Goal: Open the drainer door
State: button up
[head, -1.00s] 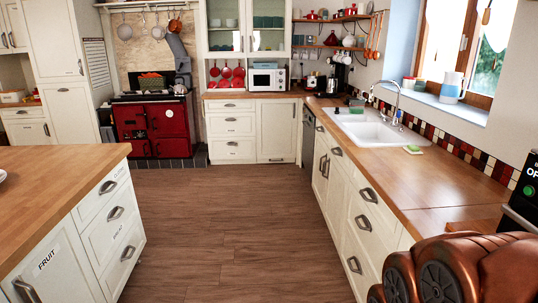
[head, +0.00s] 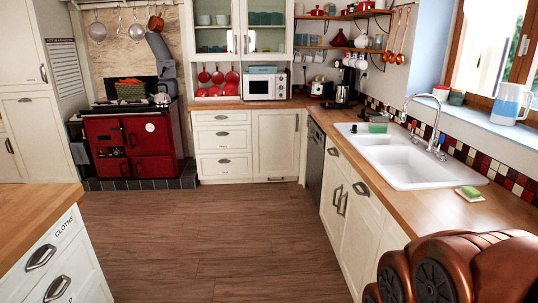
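No label marks a drainer door, so I cannot tell which door it is. The white sink with its ribbed drainer (head: 365,134) is set in the right-hand counter. Below it, the white base cabinet doors (head: 352,225) with metal handles appear shut. A glass-front wall cabinet (head: 239,40) with cups and dishes inside also appears shut, at the back. A dark-fronted unit (head: 314,152) sits under the counter corner and looks shut. My copper-coloured arm fills the lower right corner and hides part of the right cabinets. My gripper is not in view.
The wooden floor (head: 215,225) ahead is clear. A wooden-topped island (head: 32,208) stands at lower left. A red range cooker (head: 128,145) and white drawers (head: 223,140) line the back. A blue-and-white jug (head: 511,103) stands on the windowsill.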

aim_at(334, 184)
jog(key=i, duration=3.25)
jog(key=u, duration=1)
